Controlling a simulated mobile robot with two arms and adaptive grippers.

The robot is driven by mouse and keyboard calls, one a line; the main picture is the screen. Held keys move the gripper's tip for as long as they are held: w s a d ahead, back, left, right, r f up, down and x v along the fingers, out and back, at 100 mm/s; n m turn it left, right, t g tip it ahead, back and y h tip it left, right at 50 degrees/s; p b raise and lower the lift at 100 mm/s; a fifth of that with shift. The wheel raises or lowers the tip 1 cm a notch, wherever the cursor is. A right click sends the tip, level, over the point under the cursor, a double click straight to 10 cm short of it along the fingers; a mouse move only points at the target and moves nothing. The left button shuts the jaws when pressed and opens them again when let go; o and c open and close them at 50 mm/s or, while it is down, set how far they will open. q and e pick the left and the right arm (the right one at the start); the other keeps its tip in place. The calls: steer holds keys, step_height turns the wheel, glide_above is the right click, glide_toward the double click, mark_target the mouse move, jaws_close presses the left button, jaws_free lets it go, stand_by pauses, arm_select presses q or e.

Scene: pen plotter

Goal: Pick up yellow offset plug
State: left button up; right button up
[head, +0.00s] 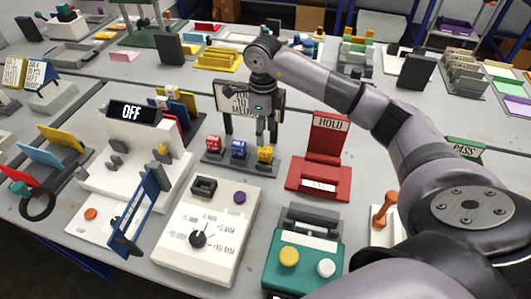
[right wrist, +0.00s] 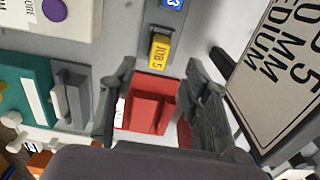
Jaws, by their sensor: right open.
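The yellow offset plug (head: 265,154) stands at the right end of a dark rack (head: 236,167), beside the blue plug (head: 239,149) and the red plug (head: 213,143). In the right wrist view the yellow plug (right wrist: 159,50) shows its lettered face, with part of the blue plug (right wrist: 172,4) at the top edge. My right gripper (head: 268,135) points down just above and behind the yellow plug. Its fingers (right wrist: 160,88) are spread and empty, with the plug ahead of the gap, apart from both. My left gripper is not in view.
A white sign (head: 236,97) stands close behind the rack, near my right gripper. The red HOLD stand (head: 319,165) is just to the right. A white dial box (head: 207,235) and a teal button box (head: 303,262) stand in front.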

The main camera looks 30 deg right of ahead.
mark_target(266, 149)
step_height(266, 149, down, 3)
steer(key=shift+r, duration=0.15)
steer(key=shift+f, duration=0.25)
steer(key=shift+f+p, duration=0.2)
steer(key=shift+p, duration=0.1)
steer(key=f, duration=0.1)
steer(key=f+p, duration=0.1)
steer(key=f, duration=0.2)
steer(key=shift+s+d+f+p, duration=0.15)
steer(key=shift+s+p, duration=0.1)
steer(key=shift+p, duration=0.05)
steer(key=shift+f, duration=0.3)
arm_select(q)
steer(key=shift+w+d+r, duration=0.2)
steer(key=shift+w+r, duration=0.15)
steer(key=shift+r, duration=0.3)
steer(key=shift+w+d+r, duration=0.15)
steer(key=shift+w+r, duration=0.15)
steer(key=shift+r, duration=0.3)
arm_select(e)
steer(key=shift+c, duration=0.3)
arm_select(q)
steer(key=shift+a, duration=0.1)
arm_select(e)
jaws_close()
